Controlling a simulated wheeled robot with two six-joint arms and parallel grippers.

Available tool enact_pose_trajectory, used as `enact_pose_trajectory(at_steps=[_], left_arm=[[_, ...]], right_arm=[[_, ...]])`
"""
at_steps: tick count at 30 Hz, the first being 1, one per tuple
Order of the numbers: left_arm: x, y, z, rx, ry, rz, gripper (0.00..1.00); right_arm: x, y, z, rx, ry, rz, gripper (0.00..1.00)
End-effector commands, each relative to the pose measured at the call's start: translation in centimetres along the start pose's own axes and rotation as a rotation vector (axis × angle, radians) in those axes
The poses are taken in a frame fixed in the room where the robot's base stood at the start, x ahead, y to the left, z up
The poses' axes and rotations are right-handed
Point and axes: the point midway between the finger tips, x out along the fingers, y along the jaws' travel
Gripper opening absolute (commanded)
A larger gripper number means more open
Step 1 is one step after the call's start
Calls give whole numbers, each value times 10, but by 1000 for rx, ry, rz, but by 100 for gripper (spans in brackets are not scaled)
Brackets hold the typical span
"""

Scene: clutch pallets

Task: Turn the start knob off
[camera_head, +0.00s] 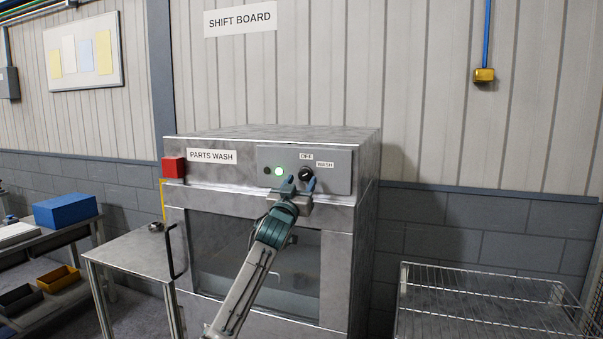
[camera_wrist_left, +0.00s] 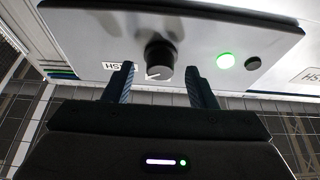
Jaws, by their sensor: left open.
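The start knob (camera_head: 305,173) is a round black knob on the grey control panel (camera_head: 335,166) of the parts washer, with labels OFF above it and WASH to its right. It also shows in the left wrist view (camera_wrist_left: 160,60), with a white pointer mark on it. My left gripper (camera_head: 298,185) is just below the knob, fingers open. In the left wrist view its fingertips (camera_wrist_left: 158,75) stand on either side of the knob's lower part; I cannot tell whether they touch it. A green light (camera_head: 279,171) glows left of the knob. My right gripper is not seen.
The parts washer (camera_head: 360,220) has a glass front door. A metal side table (camera_head: 135,252) stands at its left, with a black door handle (camera_head: 175,250) near it. A wire rack (camera_head: 480,300) stands at the right. A red box (camera_head: 173,167) is on the washer's left corner.

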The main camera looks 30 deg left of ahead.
Motion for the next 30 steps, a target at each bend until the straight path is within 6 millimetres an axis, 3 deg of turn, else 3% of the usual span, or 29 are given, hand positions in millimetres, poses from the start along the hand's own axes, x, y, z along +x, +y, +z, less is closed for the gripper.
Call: enact_pose_trajectory(at_steps=[4, 13, 14, 18, 21, 30], left_arm=[[12, 0, -1, 0, -1, 0, 51], [13, 0, 1, 1, 0, 0, 51], [13, 0, 1, 1, 0, 0, 49], [13, 0, 1, 1, 0, 0, 22], [13, 0, 1, 1, 0, 0, 7], [12, 1, 4, -26, 1, -10, 7]], right_arm=[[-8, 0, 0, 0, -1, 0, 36], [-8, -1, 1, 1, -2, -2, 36], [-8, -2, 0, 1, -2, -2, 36], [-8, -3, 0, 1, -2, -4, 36], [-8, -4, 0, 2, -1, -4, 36], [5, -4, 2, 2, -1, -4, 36]])
